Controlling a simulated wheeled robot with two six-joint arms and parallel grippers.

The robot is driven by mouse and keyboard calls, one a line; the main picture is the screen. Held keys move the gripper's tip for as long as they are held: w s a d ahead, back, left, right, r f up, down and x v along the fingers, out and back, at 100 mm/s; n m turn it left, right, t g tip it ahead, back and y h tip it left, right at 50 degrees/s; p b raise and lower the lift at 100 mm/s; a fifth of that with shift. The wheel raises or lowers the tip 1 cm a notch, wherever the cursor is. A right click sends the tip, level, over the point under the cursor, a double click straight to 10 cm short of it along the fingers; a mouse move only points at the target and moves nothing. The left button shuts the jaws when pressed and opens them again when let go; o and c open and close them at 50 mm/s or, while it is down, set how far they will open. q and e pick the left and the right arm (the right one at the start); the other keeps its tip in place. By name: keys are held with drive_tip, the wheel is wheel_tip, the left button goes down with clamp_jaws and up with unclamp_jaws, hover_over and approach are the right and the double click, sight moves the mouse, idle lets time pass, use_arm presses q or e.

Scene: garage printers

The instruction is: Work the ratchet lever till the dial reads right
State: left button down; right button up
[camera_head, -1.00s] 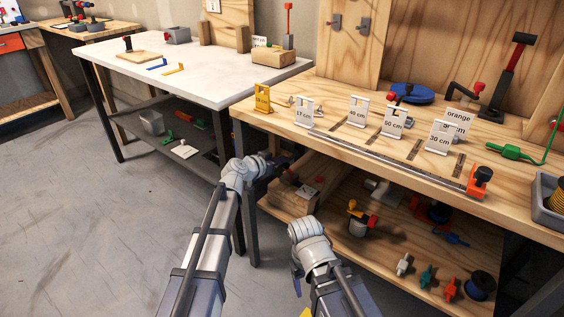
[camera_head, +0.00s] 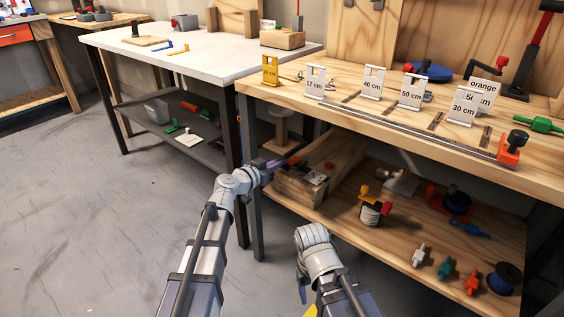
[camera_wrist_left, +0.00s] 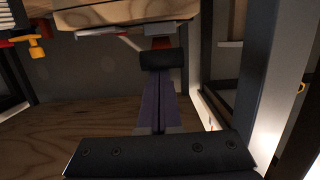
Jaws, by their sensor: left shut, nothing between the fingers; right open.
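My left gripper (camera_head: 274,164) is shut and empty, low beside the bench's front leg. In the left wrist view its purple fingers (camera_wrist_left: 160,105) are together, pointing at a black grip on a red stem (camera_wrist_left: 162,58), just beyond their tips; I cannot tell if they touch. In the head view an orange-red bit (camera_head: 293,160) shows at the fingertips. A wooden block (camera_head: 300,187) with a small pale plate sits just beyond, on the lower shelf. A tall red lever (camera_head: 527,52) stands on the right bench. No dial reading is legible. My right gripper (camera_head: 302,282) is open, low and mostly hidden behind its wrist.
The wooden bench (camera_head: 400,128) carries several labelled cards and a long metal rail. Its lower shelf (camera_head: 400,235) holds a yellow-and-red valve (camera_head: 371,207), connectors and a dark spool (camera_head: 505,279). A white-topped table (camera_head: 130,40) stands at the left. The floor at left is clear.

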use_arm(q)
drive_tip(key=shift+s+a+f+b, duration=0.15)
drive_tip(key=shift+f+b, duration=0.35)
drive_tip(key=shift+f, duration=0.15)
drive_tip(key=shift+s+a+f+b, duration=0.1)
drive_tip(key=shift+s+f+b, duration=0.05)
drive_tip(key=shift+f+b, duration=0.4)
use_arm(e)
wheel_tip(320, 180, down, 2)
drive_tip(key=shift+f, duration=0.25)
use_arm(q)
drive_tip(key=shift+s+f, duration=0.1)
drive_tip(key=shift+s, duration=0.05)
wheel_tip(320, 180, up, 4)
drive_tip(key=p, duration=0.4)
use_arm(e)
wheel_tip(320, 180, up, 4)
drive_tip(key=a, duration=0.1)
use_arm(q)
drive_tip(key=s+a+f+b, duration=0.5)
drive_tip(key=s, duration=0.2)
drive_tip(key=shift+a, duration=0.25)
use_arm(e)
drive_tip(key=f, duration=0.5)
drive_tip(key=shift+a+f, duration=0.1)
drive_tip(key=shift+a, duration=0.15)
use_arm(q)
drive_tip(key=shift+s, duration=0.15)
